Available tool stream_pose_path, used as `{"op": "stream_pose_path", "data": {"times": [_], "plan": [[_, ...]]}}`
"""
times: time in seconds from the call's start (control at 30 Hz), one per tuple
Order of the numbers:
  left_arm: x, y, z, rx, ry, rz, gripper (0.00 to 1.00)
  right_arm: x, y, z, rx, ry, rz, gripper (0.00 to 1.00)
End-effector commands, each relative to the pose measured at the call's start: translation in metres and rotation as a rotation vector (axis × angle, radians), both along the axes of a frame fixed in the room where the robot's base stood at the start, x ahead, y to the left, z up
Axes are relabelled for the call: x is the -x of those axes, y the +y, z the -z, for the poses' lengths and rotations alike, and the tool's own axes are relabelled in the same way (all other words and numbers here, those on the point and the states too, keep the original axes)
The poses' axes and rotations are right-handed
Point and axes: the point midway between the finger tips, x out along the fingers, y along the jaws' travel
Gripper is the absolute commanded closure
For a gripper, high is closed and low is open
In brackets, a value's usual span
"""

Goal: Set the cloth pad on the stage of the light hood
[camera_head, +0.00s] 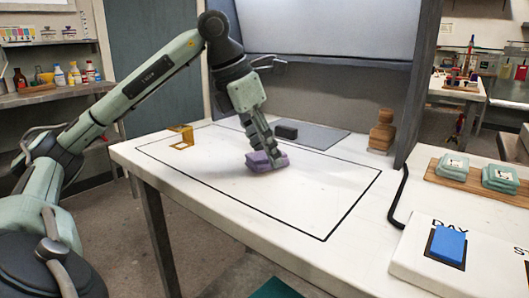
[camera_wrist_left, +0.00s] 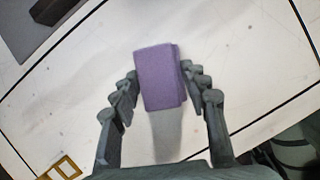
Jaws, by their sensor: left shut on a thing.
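My left gripper (camera_head: 262,152) reaches down from above and is shut on the pad. In the left wrist view the pad (camera_wrist_left: 157,77) lies between the two fingertips (camera_wrist_left: 160,85), with a soft grey shadow beside it. The pad is inside the black outline; I cannot tell whether it touches the surface or hangs just above it. My right gripper is not in view.
A yellow frame-like piece (camera_head: 180,136) stands by the outline's left corner. A dark block (camera_head: 286,131) lies on a grey mat (camera_head: 318,137) behind. A white panel with a blue button (camera_head: 448,245) is at the front right.

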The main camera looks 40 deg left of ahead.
Motion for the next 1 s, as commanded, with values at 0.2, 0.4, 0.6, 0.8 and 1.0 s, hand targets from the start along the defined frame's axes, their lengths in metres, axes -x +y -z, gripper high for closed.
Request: {"op": "stream_pose_path", "data": {"times": [0.2,0.4,0.6,0.8,1.0], "plan": [[0.000,0.000,0.001,0.000,0.000,0.000,0.70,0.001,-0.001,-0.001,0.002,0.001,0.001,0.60],[0.000,0.000,0.002,0.000,0.000,0.000,0.50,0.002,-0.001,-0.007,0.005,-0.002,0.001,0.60],[0.000,0.000,0.002,0.000,0.001,0.000,0.35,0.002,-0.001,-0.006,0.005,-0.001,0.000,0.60],[0.000,0.000,0.002,0.000,0.000,0.000,0.35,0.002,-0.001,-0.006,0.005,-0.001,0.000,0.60],[0.004,0.001,-0.014,0.000,-0.002,-0.001,0.35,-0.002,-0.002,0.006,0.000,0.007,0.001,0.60]]}}
